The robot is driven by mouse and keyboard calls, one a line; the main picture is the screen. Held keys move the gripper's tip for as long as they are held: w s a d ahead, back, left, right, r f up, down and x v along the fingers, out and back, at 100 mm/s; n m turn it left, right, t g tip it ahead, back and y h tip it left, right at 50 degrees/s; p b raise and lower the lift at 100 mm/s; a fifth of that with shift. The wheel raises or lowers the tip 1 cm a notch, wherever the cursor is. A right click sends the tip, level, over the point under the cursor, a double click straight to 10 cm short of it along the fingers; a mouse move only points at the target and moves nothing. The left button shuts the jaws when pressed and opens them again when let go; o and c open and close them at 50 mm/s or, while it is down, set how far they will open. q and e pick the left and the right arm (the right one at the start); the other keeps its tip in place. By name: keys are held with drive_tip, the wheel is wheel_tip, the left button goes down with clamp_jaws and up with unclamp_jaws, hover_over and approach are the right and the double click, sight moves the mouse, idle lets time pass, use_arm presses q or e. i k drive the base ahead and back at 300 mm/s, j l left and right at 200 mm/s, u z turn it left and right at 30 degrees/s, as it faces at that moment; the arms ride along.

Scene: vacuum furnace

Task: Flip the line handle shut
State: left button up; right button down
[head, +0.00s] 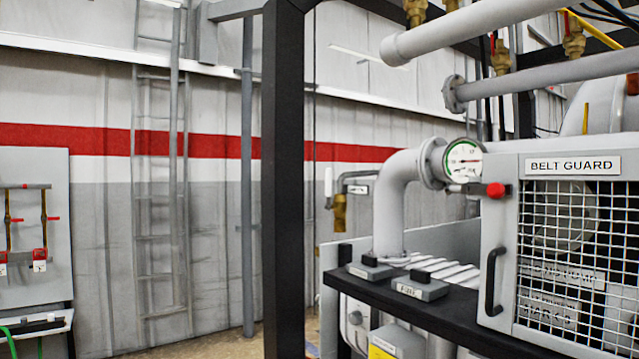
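Which part is the line handle is not certain. A small valve with a red knob (495,190) sits just below the round gauge (463,158) on the grey pipe elbow (402,190). A pale upright lever (328,183) stands on a thin pipe left of the elbow, above a brass fitting (340,213). Brass valves with red or dark handles (502,57) hang at the top right. Neither of my grippers shows in the head view.
A belt guard (572,166) with mesh and a black handle (492,281) fills the right side. A black post (284,180) stands in the middle. A board (33,200) with small valves and red handles is at the left. A ladder (160,180) runs up the wall.

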sight(329, 170)
drive_tip(key=i+j, duration=0.15)
drive_tip(key=j, duration=0.2)
drive_tip(key=i+j+z, duration=0.1)
drive_tip(key=j, duration=0.3)
drive_tip(key=i+j, duration=0.2)
drive_tip(key=j, duration=0.15)
drive_tip(key=i+j+z, duration=0.1)
drive_tip(key=j, duration=0.3)
drive_tip(key=i+j, duration=0.15)
drive_tip(key=j, duration=0.2)
drive_tip(key=z, duration=0.05)
